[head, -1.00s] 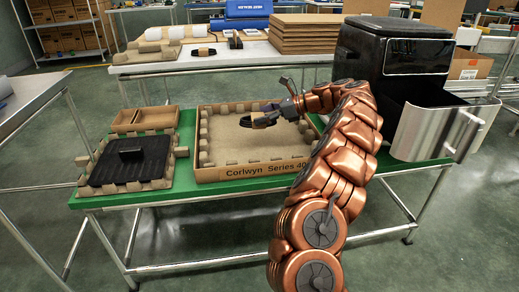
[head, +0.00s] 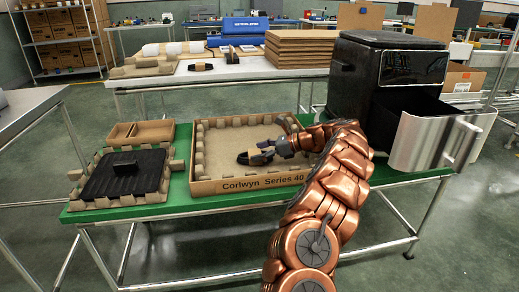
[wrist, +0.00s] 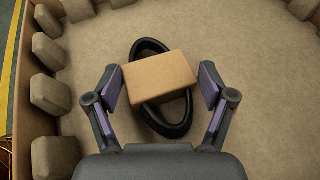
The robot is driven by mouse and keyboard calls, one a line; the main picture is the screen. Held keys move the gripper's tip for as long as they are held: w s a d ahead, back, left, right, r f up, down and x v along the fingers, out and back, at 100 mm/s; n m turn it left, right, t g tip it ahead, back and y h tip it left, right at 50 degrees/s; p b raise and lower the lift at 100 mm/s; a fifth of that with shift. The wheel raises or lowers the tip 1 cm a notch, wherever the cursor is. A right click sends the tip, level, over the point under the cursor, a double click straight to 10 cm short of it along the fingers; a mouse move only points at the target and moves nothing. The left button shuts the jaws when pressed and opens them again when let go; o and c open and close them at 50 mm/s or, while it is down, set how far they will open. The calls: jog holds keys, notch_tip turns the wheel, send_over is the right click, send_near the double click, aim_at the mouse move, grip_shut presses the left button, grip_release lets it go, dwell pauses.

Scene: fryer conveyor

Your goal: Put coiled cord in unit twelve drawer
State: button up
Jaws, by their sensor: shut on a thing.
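The coiled black cord (head: 243,158) has a brown cardboard sleeve (wrist: 160,76) around its middle. It is over the floor of the wide cardboard tray marked "Corlwyn Series 40" (head: 235,186). My gripper (wrist: 160,88) is shut on the sleeve, one finger pad at each end, with the black loop showing above and below it. I cannot tell whether the cord touches the tray floor. A black fryer unit (head: 375,75) stands at the right with its steel-fronted drawer (head: 425,143) pulled open. No unit number is readable. My gripper is left of the drawer.
The green-topped bench (head: 130,212) also carries a black plate in a cardboard insert (head: 122,178) and a small divided box (head: 140,132). A second table behind holds stacked brown boards (head: 300,45) and another sleeved cord (head: 200,67). The tray has padded block walls.

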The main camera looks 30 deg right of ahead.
jog(key=shift+f, duration=0.1)
jog(key=o, duration=1.5)
jog(key=shift+f+b, duration=0.3)
jog(key=shift+b, duration=0.75)
